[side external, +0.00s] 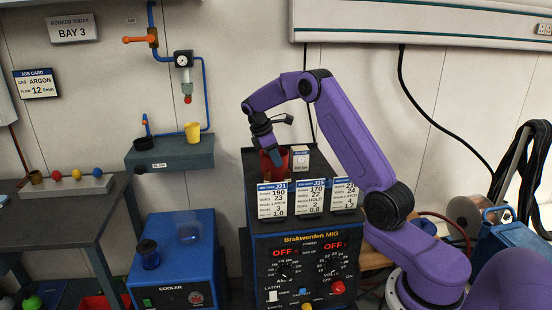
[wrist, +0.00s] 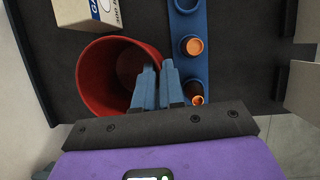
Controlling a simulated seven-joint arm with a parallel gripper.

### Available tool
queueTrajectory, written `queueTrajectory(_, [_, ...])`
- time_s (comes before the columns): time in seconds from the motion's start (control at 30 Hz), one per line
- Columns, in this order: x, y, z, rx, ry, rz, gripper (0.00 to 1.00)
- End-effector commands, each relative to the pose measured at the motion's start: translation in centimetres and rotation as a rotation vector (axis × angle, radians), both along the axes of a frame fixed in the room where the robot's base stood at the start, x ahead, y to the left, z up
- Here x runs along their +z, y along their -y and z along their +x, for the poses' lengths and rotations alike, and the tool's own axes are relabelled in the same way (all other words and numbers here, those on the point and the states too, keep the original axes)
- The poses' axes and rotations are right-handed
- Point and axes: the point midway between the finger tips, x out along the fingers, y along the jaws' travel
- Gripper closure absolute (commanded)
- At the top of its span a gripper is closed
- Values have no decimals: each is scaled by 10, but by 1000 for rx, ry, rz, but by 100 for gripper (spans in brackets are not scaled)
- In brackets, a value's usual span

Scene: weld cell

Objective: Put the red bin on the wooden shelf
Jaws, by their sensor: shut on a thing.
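The red bin (side external: 284,165) is on or just above the dark top of the welding machine, behind the hanging cards; its base is hidden. The wrist view shows the round, open bin (wrist: 95,82) from above, with nothing clearly visible inside. My gripper (side external: 266,146) reaches down to it. In the wrist view the blue fingers of my gripper (wrist: 157,78) are shut on the bin's right wall at the rim. A wood-coloured surface (side external: 375,261) shows partly behind the machine at right; I cannot tell whether it is the wooden shelf.
A small box (wrist: 88,14) stands close beside the bin. A blue holder (wrist: 190,22) with orange-tipped parts lies to the right of my fingers. Cards (side external: 272,200) stand along the machine's front edge. A grey wall shelf (side external: 170,155) holds a yellow cup (side external: 193,132).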

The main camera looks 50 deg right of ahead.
Motion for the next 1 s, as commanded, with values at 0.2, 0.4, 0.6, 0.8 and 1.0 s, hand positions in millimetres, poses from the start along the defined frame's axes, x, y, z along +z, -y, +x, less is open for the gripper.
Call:
queueTrajectory(0.2, [-1, 0, 0, 0, 0, 0, 66])
queueTrajectory(0.4, [0, 0, 0, 0, 0, 0, 66])
queueTrajectory(0.6, [17, -5, 4, 2, 3, -2, 66])
queueTrajectory(0.8, [54, -18, 13, 1, 6, -1, 66])
queueTrajectory(1.0, [88, -29, 21, 0, 4, -1, 66])
